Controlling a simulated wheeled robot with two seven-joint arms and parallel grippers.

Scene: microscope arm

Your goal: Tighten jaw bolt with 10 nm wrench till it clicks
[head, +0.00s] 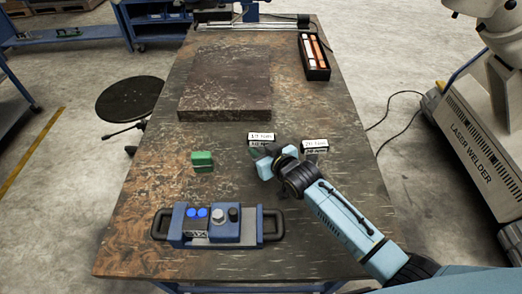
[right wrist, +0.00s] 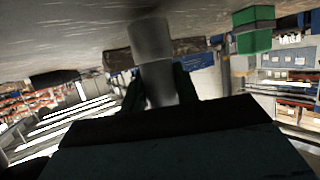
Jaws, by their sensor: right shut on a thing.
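My right gripper (head: 268,161) is low over the workbench, beside a small label (head: 261,138) that seems to read 10 Nm. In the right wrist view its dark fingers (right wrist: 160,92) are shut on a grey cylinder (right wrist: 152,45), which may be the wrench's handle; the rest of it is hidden. A second label (head: 315,145), seeming to read 20 Nm, stands to the right. A green block (head: 202,159) sits left of the gripper and also shows in the right wrist view (right wrist: 253,30). I cannot make out a jaw bolt. My left gripper is not in view.
A blue-framed box (head: 238,238) with knobs and black handles lies at the front of the workbench (head: 140,240). A raised dark slab (head: 228,85) and a black tray (head: 314,58) lie farther back. A laser welder (head: 470,150) stands right of the bench, a round stool (head: 130,99) left.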

